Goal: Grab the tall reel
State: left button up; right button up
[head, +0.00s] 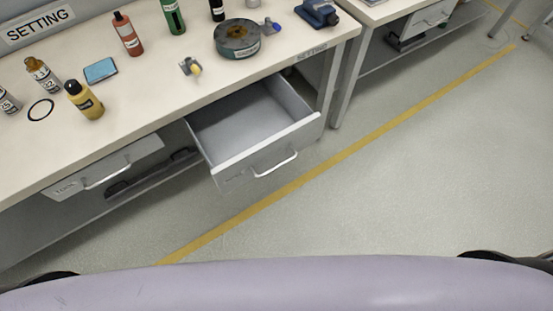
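I cannot make out a tall reel in the head view. The nearest thing in shape is a low, round, dark grey-green container (238,38) with a label and a brownish top, on the back right part of the workbench (150,90). I cannot tell whether it is a reel. Neither of my grippers shows in this view.
An empty grey drawer (250,125) stands pulled out from the bench; another drawer (105,168) is shut. Several bottles, a blue box (100,71) and a small metal fitting (190,67) are on the bench. Floor right of the yellow line (340,160) is clear.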

aim_at(85, 101)
jog(key=u, duration=1.35)
